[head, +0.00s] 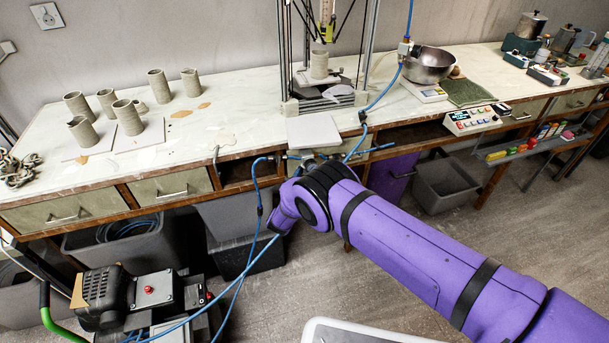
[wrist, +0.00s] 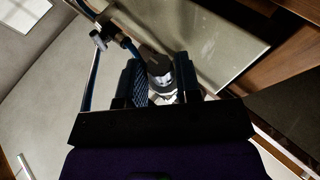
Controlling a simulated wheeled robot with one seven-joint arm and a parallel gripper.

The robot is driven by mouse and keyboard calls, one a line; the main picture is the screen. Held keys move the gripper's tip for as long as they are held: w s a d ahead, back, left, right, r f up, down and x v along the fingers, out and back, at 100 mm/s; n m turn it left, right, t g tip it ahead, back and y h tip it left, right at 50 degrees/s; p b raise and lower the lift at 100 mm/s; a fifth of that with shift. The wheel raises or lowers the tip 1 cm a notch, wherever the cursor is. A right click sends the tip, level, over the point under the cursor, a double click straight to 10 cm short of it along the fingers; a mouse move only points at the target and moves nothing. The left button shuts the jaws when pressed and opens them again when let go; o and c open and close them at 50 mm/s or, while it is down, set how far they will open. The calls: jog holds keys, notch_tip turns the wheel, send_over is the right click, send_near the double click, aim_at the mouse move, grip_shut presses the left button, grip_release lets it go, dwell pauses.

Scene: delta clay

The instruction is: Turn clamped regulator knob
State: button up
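The regulator (wrist: 158,68), a grey metal body with a paler knob (wrist: 162,92) towards my gripper, shows in the wrist view. My gripper (wrist: 162,84) has its two dark fingers on either side of the knob, with a ridged pad visible on the left one. The fingers are very close to the knob; whether they touch or grip it I cannot tell. In the head view my purple arm reaches to the front edge of the bench and hides the gripper and most of the regulator.
Blue hoses (head: 259,205) run along the bench front and hang to the floor beside my arm. The white bench (head: 240,95) carries clay cylinders (head: 160,86), a framed printer (head: 330,60) and a metal bowl (head: 429,64). Grey bins (head: 443,186) stand below.

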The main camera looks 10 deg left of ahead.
jog(key=o, duration=0.3)
jog(key=shift+y, duration=0.4)
